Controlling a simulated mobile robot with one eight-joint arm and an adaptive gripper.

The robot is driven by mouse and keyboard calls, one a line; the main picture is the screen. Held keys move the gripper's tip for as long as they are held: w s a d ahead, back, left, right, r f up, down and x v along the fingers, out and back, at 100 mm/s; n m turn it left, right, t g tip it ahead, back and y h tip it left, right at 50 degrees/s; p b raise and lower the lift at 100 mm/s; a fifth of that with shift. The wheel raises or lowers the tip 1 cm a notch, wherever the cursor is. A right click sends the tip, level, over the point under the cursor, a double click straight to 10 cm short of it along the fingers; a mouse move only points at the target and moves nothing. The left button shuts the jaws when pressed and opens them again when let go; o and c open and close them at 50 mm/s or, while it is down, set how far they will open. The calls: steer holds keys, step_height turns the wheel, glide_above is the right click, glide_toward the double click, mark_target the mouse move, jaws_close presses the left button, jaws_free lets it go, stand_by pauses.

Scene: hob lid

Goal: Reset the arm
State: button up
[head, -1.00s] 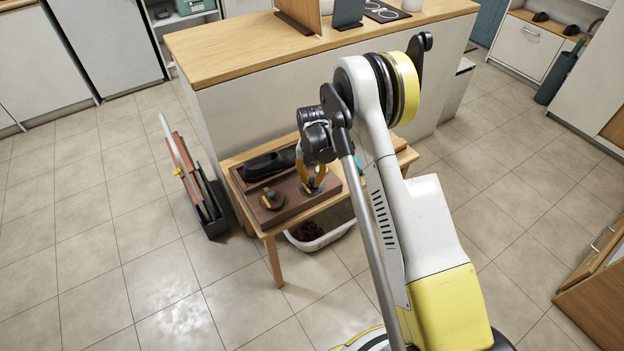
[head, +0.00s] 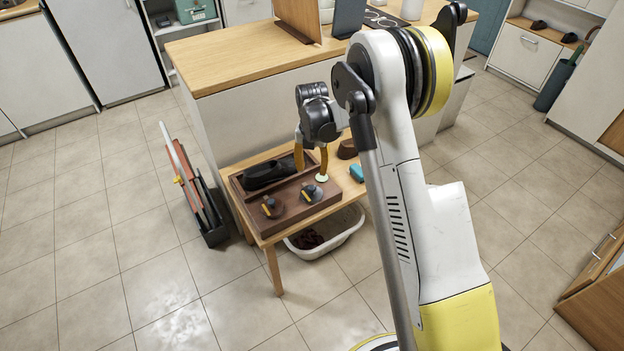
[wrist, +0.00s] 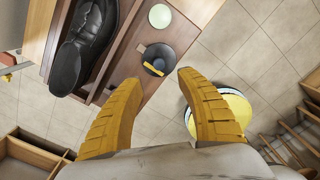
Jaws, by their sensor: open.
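My gripper (head: 311,172) is open and empty, with its two orange fingers pointing down above a small wooden bench. In the wrist view the fingers (wrist: 160,80) are spread, with nothing between them. A black shoe (head: 268,173) lies in the tray's long back compartment.
A teal item (head: 356,172) and a brown block (head: 347,149) are on the bench right of the tray. A white basket (head: 335,236) stands underneath. The wooden-topped counter (head: 235,76) rises behind. A rack (head: 193,185) stands left. Floor in front is open.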

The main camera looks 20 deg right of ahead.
steer(key=shift+r, duration=1.25)
steer(key=s+r+m+t, duration=0.2)
steer(key=s+r+m, duration=0.45)
steer(key=r, duration=0.35)
steer(key=s+r+m+t, duration=0.1)
steer(key=s+r+m, duration=0.55)
steer(key=r, duration=0.25)
steer(key=s+r+m+t, duration=0.3)
steer(key=s+m+t, duration=0.1)
steer(key=s+m, duration=1.3)
steer(key=shift+s, duration=0.3)
steer(key=shift+d, duration=0.1)
